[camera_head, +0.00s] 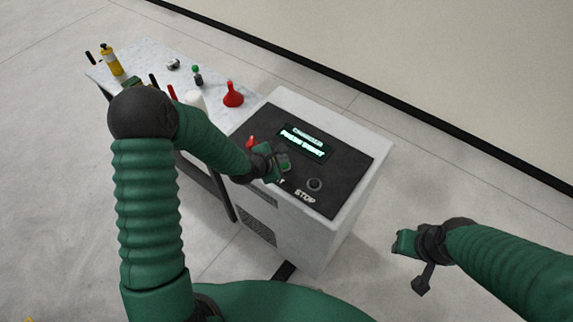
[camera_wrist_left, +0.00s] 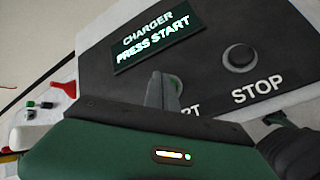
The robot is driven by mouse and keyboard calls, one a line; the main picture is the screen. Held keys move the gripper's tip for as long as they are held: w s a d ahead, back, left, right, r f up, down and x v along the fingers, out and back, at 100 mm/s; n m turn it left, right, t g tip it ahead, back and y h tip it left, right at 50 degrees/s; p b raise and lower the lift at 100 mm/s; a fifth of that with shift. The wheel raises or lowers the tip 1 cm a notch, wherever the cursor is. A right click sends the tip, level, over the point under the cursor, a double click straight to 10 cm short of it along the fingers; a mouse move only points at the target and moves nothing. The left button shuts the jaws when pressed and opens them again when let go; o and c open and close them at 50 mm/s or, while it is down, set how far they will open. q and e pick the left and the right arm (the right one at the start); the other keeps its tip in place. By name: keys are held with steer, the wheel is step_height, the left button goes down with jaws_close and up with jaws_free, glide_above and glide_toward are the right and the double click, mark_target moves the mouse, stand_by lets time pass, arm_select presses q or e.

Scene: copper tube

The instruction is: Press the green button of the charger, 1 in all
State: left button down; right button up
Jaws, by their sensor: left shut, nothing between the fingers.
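The charger (camera_head: 352,165) is a pale grey box with a dark sloping top panel. Its lit display reads "CHARGER PRESS START" in the left wrist view (camera_wrist_left: 155,42). I cannot tell whether the fingertips touch the button. My right gripper (camera_head: 405,245) hangs in free air right of the charger; its jaw state is unclear.
A dark round STOP button (camera_head: 315,184) sits right of my left gripper. Left of the charger, a pale table (camera_head: 146,55) holds a red funnel (camera_head: 233,95), a yellow bottle (camera_head: 111,61) and other small items. Open floor lies right of the charger.

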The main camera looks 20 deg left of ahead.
mark_target(282, 166)
arm_select(q)
steer(key=shift+f, duration=0.6)
stand_by(0.7)
stand_by(0.3)
steer(key=shift+r+p, duration=0.6)
steer(key=shift+r, duration=0.3)
step_height(282, 166, up, 5)
steer(key=p, duration=0.4)
steer(key=shift+r+p, duration=0.15)
steer(key=shift+p, duration=0.25)
